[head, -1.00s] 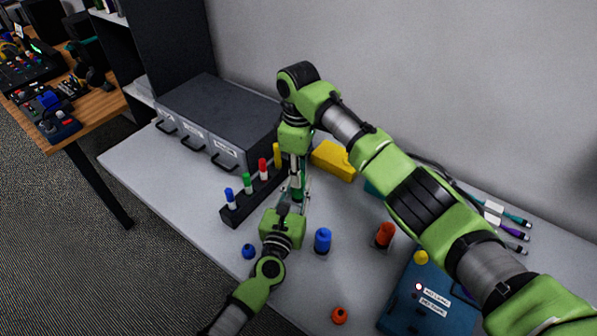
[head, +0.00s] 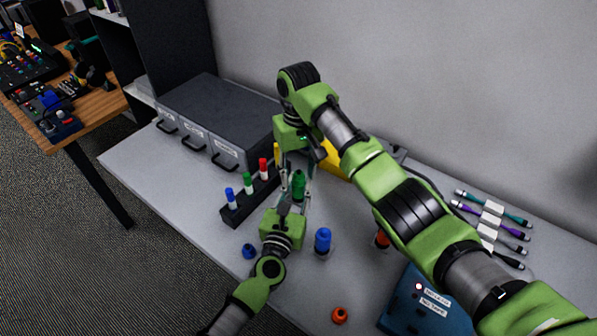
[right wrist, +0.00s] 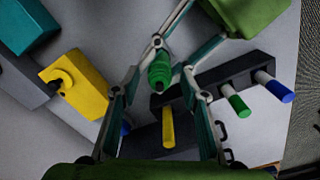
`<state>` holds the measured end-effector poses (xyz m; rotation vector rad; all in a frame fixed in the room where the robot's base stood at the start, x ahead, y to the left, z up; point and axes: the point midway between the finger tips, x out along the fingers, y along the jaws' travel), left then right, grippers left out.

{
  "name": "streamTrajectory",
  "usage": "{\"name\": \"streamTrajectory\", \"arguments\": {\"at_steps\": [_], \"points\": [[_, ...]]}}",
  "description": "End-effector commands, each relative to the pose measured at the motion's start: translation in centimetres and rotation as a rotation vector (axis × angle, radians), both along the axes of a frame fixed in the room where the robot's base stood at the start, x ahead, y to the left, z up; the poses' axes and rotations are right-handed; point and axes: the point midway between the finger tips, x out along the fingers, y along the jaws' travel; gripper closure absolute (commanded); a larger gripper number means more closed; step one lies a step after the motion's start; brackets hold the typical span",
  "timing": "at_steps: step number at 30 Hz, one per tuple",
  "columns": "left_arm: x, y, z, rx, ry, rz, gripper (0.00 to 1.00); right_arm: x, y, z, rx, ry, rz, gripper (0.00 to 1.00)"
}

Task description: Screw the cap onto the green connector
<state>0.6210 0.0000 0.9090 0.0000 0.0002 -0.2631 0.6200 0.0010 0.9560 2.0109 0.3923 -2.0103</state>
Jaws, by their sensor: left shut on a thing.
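The green connector (head: 298,186) stands upright above the table between the fingers of my left gripper (head: 297,198), which is shut on it. In the right wrist view it is a ridged green piece (right wrist: 160,72) with a dark tip. I cannot tell whether a separate cap sits on it. My right gripper (head: 298,165) is just above and behind it, tilted. Its fingers are spread apart in the right wrist view (right wrist: 161,88), with the green piece between them but a gap on the near side.
A black rack (head: 237,214) with blue, green, red and yellow pieces stands close on the left. A blue connector (head: 322,240), blue cap (head: 249,250) and orange cap (head: 340,315) are nearby. A blue box (head: 405,314) and cables (head: 493,223) lie right.

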Motion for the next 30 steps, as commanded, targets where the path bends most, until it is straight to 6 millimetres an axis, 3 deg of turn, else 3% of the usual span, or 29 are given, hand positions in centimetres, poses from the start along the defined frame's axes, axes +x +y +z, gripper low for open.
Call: {"name": "streamTrajectory", "arguments": {"at_steps": [5, 17, 22, 30], "points": [[0.0, 0.0, 0.0, -0.001, 0.001, 0.0, 1.0, 0.1, 0.0, 1.2, 0.001, -0.003, 0.001, 0.6], [0.0, 0.0, 0.0, -0.001, 0.001, 0.0, 1.0, 0.1, 0.0, 9.7, -0.001, -0.005, 0.0, 0.6], [0.0, 0.0, 0.0, -0.001, 0.0, 0.0, 1.0, 0.2, 0.0, 11.2, -0.002, -0.004, 0.0, 0.6], [0.0, 0.0, 0.0, 0.0, 0.0, 0.0, 1.0, 0.0, 0.0, 12.0, -0.001, 0.0, -0.001, 0.6]]}}
